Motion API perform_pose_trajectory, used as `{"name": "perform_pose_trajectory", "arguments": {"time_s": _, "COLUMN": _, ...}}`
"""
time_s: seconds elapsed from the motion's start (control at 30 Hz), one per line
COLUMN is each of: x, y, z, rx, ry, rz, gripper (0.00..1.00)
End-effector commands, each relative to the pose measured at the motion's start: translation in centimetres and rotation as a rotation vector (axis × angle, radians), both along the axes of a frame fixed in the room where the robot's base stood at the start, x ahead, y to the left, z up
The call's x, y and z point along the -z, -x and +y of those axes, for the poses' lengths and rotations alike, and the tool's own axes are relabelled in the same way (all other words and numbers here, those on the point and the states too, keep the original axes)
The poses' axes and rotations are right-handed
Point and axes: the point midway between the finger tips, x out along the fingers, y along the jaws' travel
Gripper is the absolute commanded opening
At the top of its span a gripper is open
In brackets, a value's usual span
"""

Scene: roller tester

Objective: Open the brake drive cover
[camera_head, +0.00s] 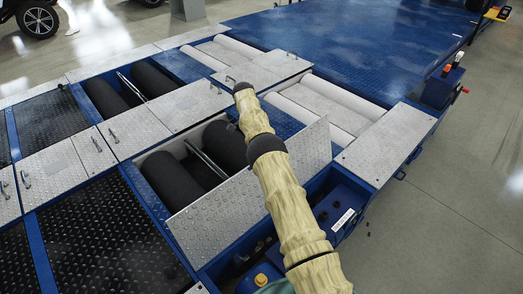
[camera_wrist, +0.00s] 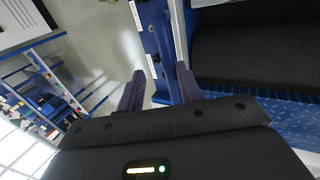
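A silver diamond-plate cover (camera_head: 215,222), which looks like the brake drive cover, stands tilted up on edge beside the black rollers (camera_head: 172,184). The blue compartment in front of it is exposed, with drive parts (camera_head: 262,279) showing. My tan-sleeved arm crosses in front of the cover's middle and hides part of it. My gripper is not clearly visible in the head view. In the wrist view my gripper (camera_wrist: 160,70) has its two dark fingers apart. A blue frame edge with white labels (camera_wrist: 153,42) shows beyond and between them; I see nothing held.
Flat closed plates with small handles (camera_head: 180,104) lie behind the rollers. A closed silver plate (camera_head: 386,143) lies at the right, near a blue post with a red button (camera_head: 458,58). Open grey floor (camera_head: 450,215) lies to the right. Shelves (camera_wrist: 45,85) show in the wrist view.

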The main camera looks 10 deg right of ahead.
Motion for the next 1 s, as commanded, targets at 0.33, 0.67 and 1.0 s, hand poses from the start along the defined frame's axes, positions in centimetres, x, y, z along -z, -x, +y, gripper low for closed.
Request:
{"name": "perform_pose_trajectory", "arguments": {"time_s": 0.33, "x": -6.9, "y": 0.0, "z": 1.0, "rx": -0.016, "ry": -0.001, "rz": -0.002, "gripper": 0.34}}
{"name": "perform_pose_trajectory", "arguments": {"time_s": 0.67, "x": -7.9, "y": 0.0, "z": 1.1, "rx": -0.017, "ry": -0.001, "rz": 0.000, "gripper": 0.34}}
{"name": "perform_pose_trajectory", "arguments": {"time_s": 1.0, "x": -7.9, "y": 0.0, "z": 1.1, "rx": -0.017, "ry": -0.001, "rz": 0.000, "gripper": 0.34}}
